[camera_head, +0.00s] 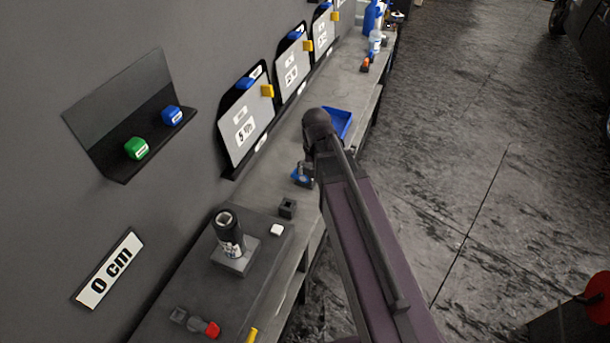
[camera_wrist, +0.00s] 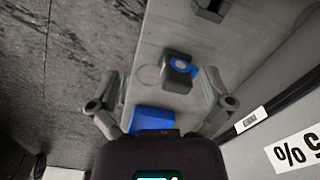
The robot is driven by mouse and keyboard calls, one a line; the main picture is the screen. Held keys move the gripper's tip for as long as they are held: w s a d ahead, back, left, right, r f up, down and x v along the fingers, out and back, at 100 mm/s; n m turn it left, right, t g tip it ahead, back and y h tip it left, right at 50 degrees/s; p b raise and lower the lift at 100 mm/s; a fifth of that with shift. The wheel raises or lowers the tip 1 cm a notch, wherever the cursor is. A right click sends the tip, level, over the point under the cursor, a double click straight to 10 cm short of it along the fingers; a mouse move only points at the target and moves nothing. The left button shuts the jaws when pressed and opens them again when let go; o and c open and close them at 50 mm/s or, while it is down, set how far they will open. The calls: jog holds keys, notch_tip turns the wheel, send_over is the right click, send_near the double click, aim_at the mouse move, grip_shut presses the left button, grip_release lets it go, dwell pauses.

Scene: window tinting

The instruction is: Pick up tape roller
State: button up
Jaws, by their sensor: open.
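The likely tape roller (camera_wrist: 180,68), a dark grey piece with a blue round part, sits on the bench. It lies ahead of my gripper (camera_wrist: 161,80) in the wrist view, between the lines of the two fingers. My gripper is open and empty, with its fingers spread wide. I cannot tell how high it is above the bench. In the head view the tape roller (camera_head: 303,175) is partly hidden by my arm, and my gripper's fingers cannot be made out.
A blue tray (camera_head: 338,122) lies on the narrow bench (camera_head: 268,186); it also shows close to my gripper in the wrist view (camera_wrist: 152,119). A small dark block (camera_head: 288,208) is nearby. Tint sample panels (camera_head: 245,125) line the wall side. A black cylinder (camera_head: 229,232) stands on a raised block.

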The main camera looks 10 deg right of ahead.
aim_at(306, 171)
jog(key=w+m, duration=0.4)
jog(key=w, duration=0.8)
jog(key=shift+r+p, duration=0.35)
jog(key=shift+r, duration=0.1)
jog(key=shift+d+f, duration=0.1)
jog(key=shift+f, duration=0.05)
notch_tip(306, 171, down, 8)
jog(key=b, duration=0.8)
jog(key=shift+f+b, duration=0.15)
jog(key=shift+b, duration=0.15)
jog(key=shift+w+f, duration=0.1)
jog(key=shift+w+f+b, duration=0.1)
jog(key=shift+f+b, duration=2.45)
jog(key=shift+b, duration=0.05)
jog(key=c, duration=1)
